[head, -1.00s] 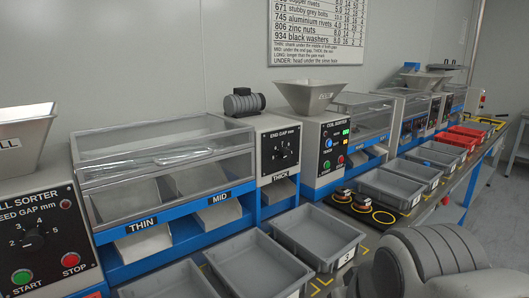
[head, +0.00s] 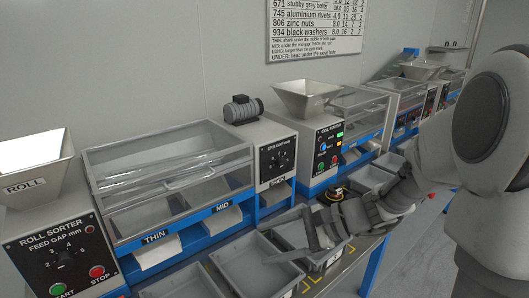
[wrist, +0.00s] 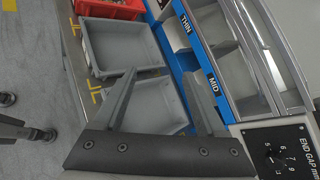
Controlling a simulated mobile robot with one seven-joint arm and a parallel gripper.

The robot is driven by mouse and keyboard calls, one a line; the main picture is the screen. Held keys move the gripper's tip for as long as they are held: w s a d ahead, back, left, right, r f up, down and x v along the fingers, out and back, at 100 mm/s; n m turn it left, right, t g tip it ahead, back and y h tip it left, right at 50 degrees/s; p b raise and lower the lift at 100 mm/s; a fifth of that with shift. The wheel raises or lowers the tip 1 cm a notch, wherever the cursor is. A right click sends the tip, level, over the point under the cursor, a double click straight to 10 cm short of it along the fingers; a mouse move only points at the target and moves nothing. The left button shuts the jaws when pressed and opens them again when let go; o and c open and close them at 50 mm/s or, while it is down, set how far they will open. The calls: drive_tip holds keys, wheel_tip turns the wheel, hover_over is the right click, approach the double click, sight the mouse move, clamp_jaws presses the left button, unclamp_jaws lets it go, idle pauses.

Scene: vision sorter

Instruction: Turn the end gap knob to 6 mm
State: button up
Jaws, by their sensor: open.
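The end gap knob (head: 276,158) is a dark round knob on a black panel marked END GAP mm, on the grey housing (head: 263,184) right of the clear-covered sorter. Its pointer is too small to read. In the wrist view the knob (wrist: 273,161) shows sideways at the lower right, with numbers around it and the panel cut by the frame edge. My gripper (head: 290,235) is open and empty, low over the grey trays, in front of and below the knob panel and apart from it. In the wrist view both fingers (wrist: 155,62) point up the picture, with a tray behind them.
Grey trays (head: 250,288) line the bench front. The THIN and MID chutes (head: 222,219) stand behind them. The roll sorter panel (head: 62,256) is at left, the coil sorter (head: 327,150) at right. A red tray (wrist: 110,8) shows in the wrist view.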

drive_tip(key=w+d+r+m+t+y+p, duration=0.15)
drive_tip(key=w+d+m+t+p, duration=0.25)
drive_tip(key=w+d+m+t, duration=0.45)
drive_tip(key=m+t+h+p, duration=0.4)
drive_tip(key=m, duration=0.4)
approach(284, 165)
drive_tip(key=x, duration=0.9)
drive_tip(key=shift+s+b, duration=0.1)
drive_tip(key=shift+b, duration=0.25)
clamp_jaws()
